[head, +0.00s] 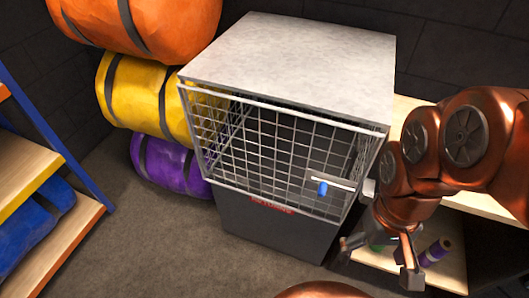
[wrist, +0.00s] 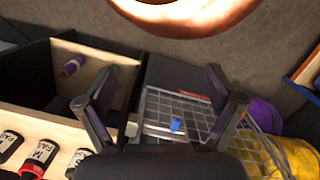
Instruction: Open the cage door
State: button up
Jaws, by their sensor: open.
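The cage (head: 295,50) is a box with a pale grey top and a dark base, in the middle of the head view. Its wire door (head: 265,150) lies across the front opening. A grey latch bar with a blue tip (head: 322,188) sits at the door's right side; the blue tip also shows in the wrist view (wrist: 176,125). My gripper (head: 378,258) is open and empty, low and to the right of the latch, apart from it. In the wrist view, the fingers (wrist: 158,80) are spread, with the door mesh and latch seen between and beyond them.
Orange (head: 150,25), yellow (head: 150,100) and purple (head: 170,165) rolled bundles are stacked left of the cage. A wooden shelf (head: 30,180) with a blue bundle stands at far left. A wooden shelf (head: 450,265) with small rolls is at right, close to my arm. Floor in front is clear.

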aim_at(309, 173)
jog(key=u, duration=0.05)
jog(key=k, duration=0.35)
jog(key=u, duration=1.15)
